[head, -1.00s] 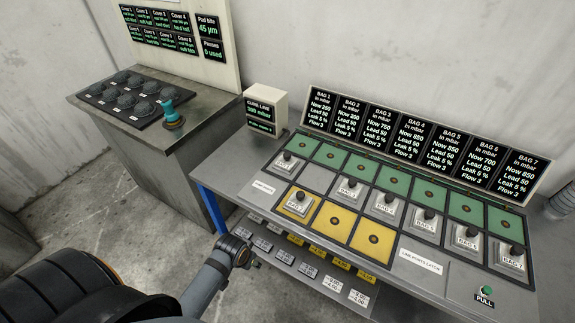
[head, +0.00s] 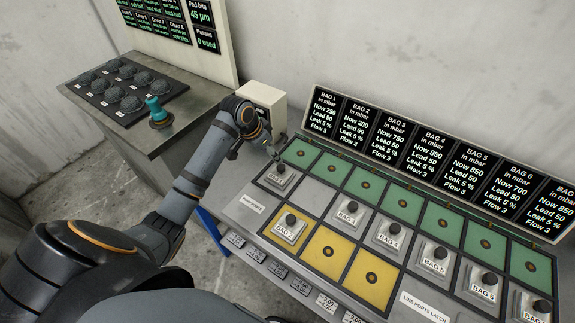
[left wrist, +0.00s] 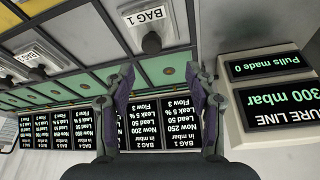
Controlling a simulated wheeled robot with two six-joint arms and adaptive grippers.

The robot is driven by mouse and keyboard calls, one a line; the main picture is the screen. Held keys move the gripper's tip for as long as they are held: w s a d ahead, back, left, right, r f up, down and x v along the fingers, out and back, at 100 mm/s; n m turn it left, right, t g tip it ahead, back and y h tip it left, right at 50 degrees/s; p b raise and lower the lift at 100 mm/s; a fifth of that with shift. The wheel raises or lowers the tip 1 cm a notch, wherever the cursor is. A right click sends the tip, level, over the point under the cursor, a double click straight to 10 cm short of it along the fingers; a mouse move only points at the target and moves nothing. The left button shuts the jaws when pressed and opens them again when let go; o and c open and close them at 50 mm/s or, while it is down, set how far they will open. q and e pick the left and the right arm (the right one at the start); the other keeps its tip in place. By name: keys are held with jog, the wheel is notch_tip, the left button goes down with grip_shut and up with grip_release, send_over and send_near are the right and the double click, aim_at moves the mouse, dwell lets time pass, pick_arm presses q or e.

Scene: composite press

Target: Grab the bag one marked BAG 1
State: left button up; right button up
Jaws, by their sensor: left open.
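The BAG 1 block (head: 277,179), a grey piece with a black knob, sits on a grey square at the left end of the bench panel. In the left wrist view the BAG 1 block (left wrist: 148,22) shows at the top, its label and knob in sight. My left gripper (head: 274,153) is just behind the knob in the head view, partly hidden by its own wrist. In the left wrist view its two fingers (left wrist: 160,82) are apart with nothing between them. The BAG 1 knob is beyond the fingertips, apart from them. My right gripper is not in view.
The BAG 2 block (head: 289,232) sits on a yellow square. Several more bag blocks stand to the right. The cure line box (head: 263,97) is close beside my left wrist. The sloped display board (head: 400,150) stands behind. A teal-handled tool (head: 158,112) is on the left cabinet.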

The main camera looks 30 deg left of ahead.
aim_at(280, 167)
pick_arm(q)
jog(key=f, duration=0.2)
jog(key=d+f, duration=0.1)
jog(key=shift+s+f, duration=0.1)
jog(key=shift+s, duration=0.15)
jog(key=x, duration=0.1)
jog(key=p+x, duration=0.1)
jog(key=shift+w+d+f, duration=0.25)
jog(key=shift+w, duration=0.1)
jog(key=x, duration=0.3)
jog(key=shift+w+f+p, duration=0.15)
jog(key=shift+f+p, duration=0.15)
jog(key=shift+f, duration=0.05)
jog(key=shift+r, duration=0.1)
jog(key=c, duration=0.4)
grip_shut()
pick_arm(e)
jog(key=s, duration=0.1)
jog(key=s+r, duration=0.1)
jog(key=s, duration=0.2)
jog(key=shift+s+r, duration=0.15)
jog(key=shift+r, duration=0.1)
